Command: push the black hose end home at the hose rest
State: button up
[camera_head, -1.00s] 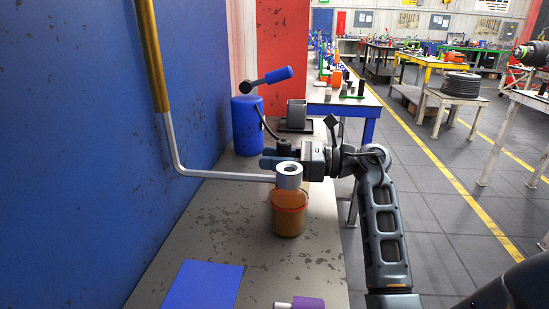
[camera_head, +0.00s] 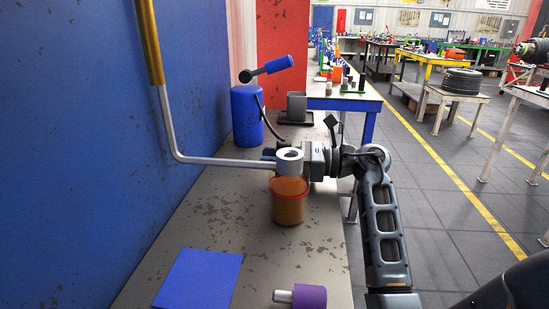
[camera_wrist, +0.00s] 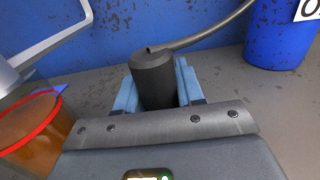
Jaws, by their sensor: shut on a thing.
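My gripper (camera_wrist: 157,88) is shut on the black hose end (camera_wrist: 153,75), a dark cylinder standing upright between the blue jaws in the wrist view. A thin hose (camera_wrist: 205,36) runs from its top to the right. I cannot tell for sure which thing is the hose rest. A grey open-topped holder (camera_head: 297,104) on a dark base stands farther back on the bench.
A blue canister (camera_head: 246,122) stands behind. A blue sheet (camera_head: 200,278) and a purple cylinder (camera_head: 310,297) lie in front. Bare bench lies between.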

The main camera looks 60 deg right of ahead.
jog(key=o, duration=1.2)
jog(key=shift+c, duration=0.2)
jog(key=shift+s, duration=0.15)
jog(key=b+v, duration=0.1)
jog(key=v, duration=0.6)
jog(key=shift+s+d, duration=0.15)
jog(key=shift+s, duration=0.1)
